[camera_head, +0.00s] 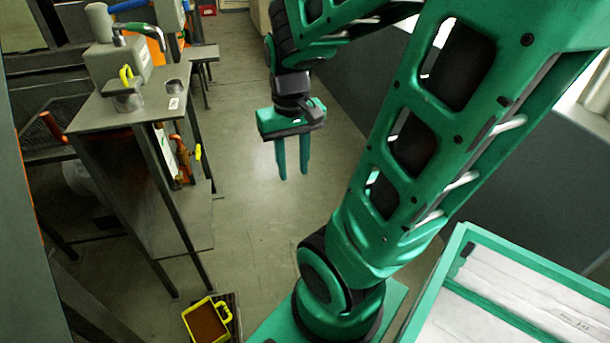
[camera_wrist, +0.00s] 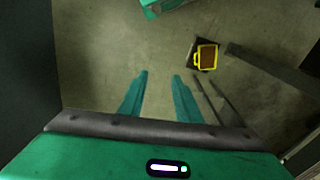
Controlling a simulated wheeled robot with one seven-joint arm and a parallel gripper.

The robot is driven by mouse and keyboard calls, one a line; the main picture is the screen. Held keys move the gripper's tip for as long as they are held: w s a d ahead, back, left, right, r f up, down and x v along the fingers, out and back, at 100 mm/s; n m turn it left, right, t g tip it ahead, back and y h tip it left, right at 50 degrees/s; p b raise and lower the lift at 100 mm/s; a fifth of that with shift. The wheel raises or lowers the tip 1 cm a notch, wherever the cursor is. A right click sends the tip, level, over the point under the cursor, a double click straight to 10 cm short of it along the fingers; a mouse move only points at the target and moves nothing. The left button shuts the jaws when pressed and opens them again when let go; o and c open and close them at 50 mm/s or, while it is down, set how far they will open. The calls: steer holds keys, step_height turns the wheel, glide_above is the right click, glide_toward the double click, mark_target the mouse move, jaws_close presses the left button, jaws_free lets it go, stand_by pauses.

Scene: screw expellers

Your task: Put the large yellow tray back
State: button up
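A yellow tray (camera_head: 206,321) with a brown inside and a handle on its right side sits low near the floor, at the bottom of the head view. It also shows in the wrist view (camera_wrist: 207,56), on a dark surface right of centre. My gripper (camera_head: 293,177) hangs above the open floor with its two green fingers pointing down. The fingers (camera_wrist: 160,82) are apart with nothing between them. The gripper is well away from the tray, which lies far below it.
A grey metal stand (camera_head: 146,105) with machine parts and a yellow clamp on top is at left; its legs reach near the tray. A dark wall (camera_head: 480,150) runs along the right. The floor (camera_head: 240,210) between them is clear.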

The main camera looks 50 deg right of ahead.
steer(key=s+a+r, duration=0.1)
steer(key=s+a, duration=0.1)
steer(key=s, duration=0.4)
steer(key=shift+s+r+m+y, duration=0.2)
steer(key=shift+r+m+y, duration=0.05)
steer(key=shift+m+y, duration=0.05)
steer(key=shift+a, duration=0.1)
stand_by(0.7)
